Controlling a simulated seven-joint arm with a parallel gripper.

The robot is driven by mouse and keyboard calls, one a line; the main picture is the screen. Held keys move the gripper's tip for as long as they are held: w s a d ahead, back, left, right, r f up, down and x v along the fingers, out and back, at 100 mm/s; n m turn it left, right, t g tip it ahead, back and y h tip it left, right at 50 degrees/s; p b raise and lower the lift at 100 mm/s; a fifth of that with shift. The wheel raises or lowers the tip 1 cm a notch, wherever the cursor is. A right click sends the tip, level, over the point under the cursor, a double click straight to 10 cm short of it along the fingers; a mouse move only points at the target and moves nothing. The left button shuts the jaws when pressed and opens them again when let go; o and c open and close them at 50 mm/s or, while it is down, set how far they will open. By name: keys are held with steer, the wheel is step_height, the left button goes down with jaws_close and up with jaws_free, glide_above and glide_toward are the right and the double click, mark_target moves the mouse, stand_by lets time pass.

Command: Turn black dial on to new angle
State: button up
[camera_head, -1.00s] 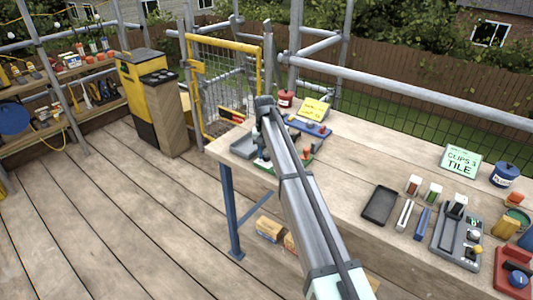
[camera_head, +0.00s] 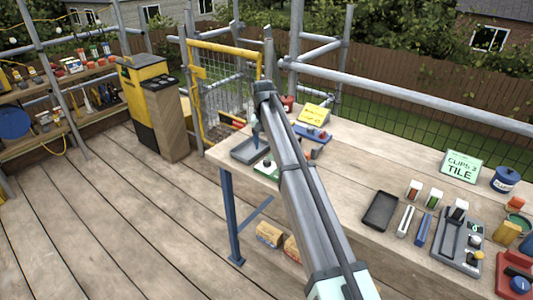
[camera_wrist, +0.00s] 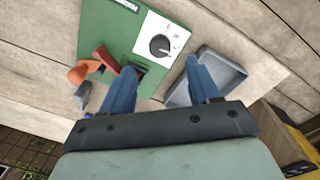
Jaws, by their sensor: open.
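The black dial (camera_wrist: 159,46) sits on a white plate with markings, on a green panel (camera_wrist: 120,30), in the wrist view. My gripper (camera_wrist: 161,68) has its two blue fingers spread apart, with nothing between them. In that picture the dial lies just beyond the fingertips, between their lines, and does not look gripped. In the head view my arm hides most of the green panel (camera_head: 264,172), and one blue finger (camera_head: 255,136) shows above it.
A grey tray (camera_wrist: 222,74) lies beside the panel, close to one finger. A red lever (camera_wrist: 106,58) and an orange knob (camera_wrist: 77,74) stand on the other side. In the head view a yellow sign (camera_head: 313,113) stands behind.

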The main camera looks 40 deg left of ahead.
step_height(320, 180, up, 6)
steer(key=shift+r, duration=0.2)
steer(key=shift+s+a, duration=0.1)
stand_by(0.5)
